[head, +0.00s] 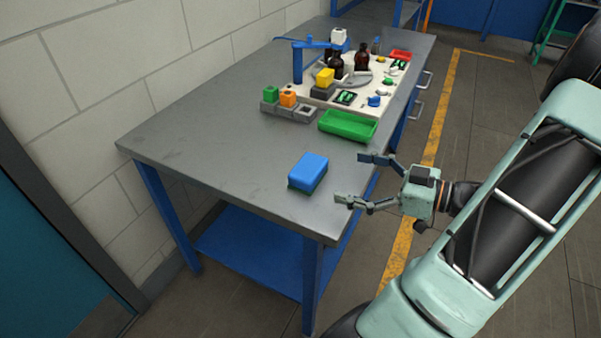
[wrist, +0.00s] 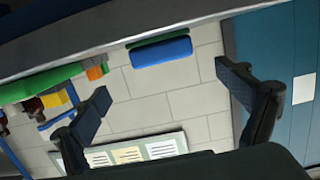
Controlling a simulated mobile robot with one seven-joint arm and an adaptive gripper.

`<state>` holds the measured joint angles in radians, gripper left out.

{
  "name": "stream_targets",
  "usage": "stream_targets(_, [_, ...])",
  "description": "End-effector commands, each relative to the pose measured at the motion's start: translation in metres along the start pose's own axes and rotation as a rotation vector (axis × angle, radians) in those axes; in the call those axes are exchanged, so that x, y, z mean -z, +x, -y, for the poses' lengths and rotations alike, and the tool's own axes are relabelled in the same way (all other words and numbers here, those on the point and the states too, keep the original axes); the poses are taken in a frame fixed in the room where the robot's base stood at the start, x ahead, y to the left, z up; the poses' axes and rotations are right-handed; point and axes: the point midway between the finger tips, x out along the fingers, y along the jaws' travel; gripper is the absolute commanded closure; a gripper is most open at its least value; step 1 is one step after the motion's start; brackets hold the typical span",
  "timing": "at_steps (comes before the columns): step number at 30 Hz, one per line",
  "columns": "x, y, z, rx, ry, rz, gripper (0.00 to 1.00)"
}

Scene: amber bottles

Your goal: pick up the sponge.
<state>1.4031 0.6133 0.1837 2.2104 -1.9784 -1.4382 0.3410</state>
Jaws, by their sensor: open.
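The sponge (head: 309,170) is a blue block with a green underside. It lies on the grey table (head: 200,145) near its front right part, close to the edge. In the wrist view the sponge (wrist: 161,51) shows at the upper middle, beyond the fingertips and between them sideways. My gripper (head: 358,178) is open and empty, to the right of the sponge, with its fingers pointing left towards it. It is apart from the sponge. Both fingers also show in the wrist view (wrist: 163,82), spread wide.
A green tray (head: 348,125) lies behind the sponge. Grey holders with green and orange blocks (head: 288,98) stand behind it to the left. Farther back are amber bottles (head: 362,57), a yellow block (head: 325,78) and a red tray (head: 400,55). The table left of the sponge is clear.

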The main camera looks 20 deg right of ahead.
Motion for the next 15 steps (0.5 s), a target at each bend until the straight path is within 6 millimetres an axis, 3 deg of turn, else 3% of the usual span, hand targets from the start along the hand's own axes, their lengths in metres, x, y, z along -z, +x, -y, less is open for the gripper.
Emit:
stream_targets(9, [-0.001, 0.043, 0.003, 0.007, 0.003, -0.006, 0.07])
stream_targets(15, [-0.002, 0.058, 0.003, 0.005, 0.003, -0.006, 0.07])
